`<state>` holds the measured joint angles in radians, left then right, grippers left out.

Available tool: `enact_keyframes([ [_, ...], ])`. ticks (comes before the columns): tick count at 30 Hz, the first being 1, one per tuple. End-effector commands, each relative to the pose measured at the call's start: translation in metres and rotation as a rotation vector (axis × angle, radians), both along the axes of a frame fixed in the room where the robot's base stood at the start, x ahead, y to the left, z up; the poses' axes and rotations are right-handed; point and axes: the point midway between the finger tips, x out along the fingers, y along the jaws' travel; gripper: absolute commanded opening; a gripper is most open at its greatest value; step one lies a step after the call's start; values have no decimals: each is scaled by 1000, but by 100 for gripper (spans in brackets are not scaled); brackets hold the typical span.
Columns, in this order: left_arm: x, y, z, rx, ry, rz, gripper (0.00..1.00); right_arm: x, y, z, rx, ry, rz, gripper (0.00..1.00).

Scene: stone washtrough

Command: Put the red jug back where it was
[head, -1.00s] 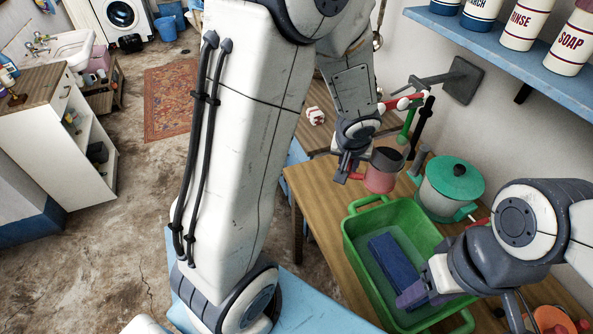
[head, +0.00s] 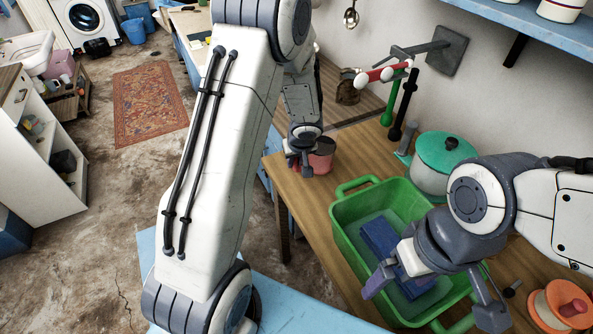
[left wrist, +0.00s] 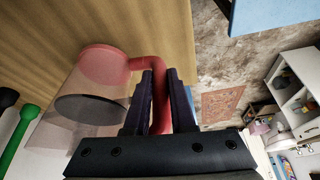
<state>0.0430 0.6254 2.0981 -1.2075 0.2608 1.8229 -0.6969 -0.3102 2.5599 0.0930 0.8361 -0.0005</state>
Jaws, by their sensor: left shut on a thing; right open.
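The red jug (head: 322,158), with a dark opening, is at the left part of the wooden table, behind the green tub. In the left wrist view the jug (left wrist: 103,66) shows its reddish, partly see-through body, and its handle runs between my fingers. My left gripper (head: 303,163) is shut on that handle; its fingers also show in the left wrist view (left wrist: 160,100). I cannot tell whether the jug touches the table. My right gripper (head: 432,292) is open and empty over the green tub.
The green tub (head: 352,232) holds a dark blue block (head: 381,238). A lidded pot (head: 432,178) stands behind it, with green and black upright posts (head: 388,105) nearby. An orange spool (head: 562,305) is at front right. Bare wood (head: 300,205) lies left of the tub.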

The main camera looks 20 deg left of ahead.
Motion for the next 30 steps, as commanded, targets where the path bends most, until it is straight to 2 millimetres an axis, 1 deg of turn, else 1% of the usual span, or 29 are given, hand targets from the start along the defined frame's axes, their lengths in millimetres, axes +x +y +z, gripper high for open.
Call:
enact_keyframes([
  [1, -1, 0, -14, 0, 4, -1, 0, 0, 0, -9, 0, 0, 0, 100],
  [4, -1, 0, -24, 0, 2, -1, 0, 0, 0, -13, 0, 0, 0, 100],
  [13, 0, 0, -25, -1, 1, 1, 0, 0, 0, -12, 0, 0, 0, 100],
  [18, 0, 0, -29, 0, 0, 0, 0, 0, 0, -18, 0, 0, 0, 100],
  [19, 0, 0, -29, 0, 0, 1, 27, 0, 0, -18, -1, 1, 0, 100],
  [20, 0, 0, -28, 0, 0, 0, 38, 0, 0, -17, 0, 0, 0, 100],
  [21, 0, 0, -28, -1, 1, 0, 53, 0, 0, -17, 0, 0, 0, 100],
  [30, 0, 0, -28, 0, 1, 0, 53, 0, 0, -16, 0, 0, 0, 100],
])
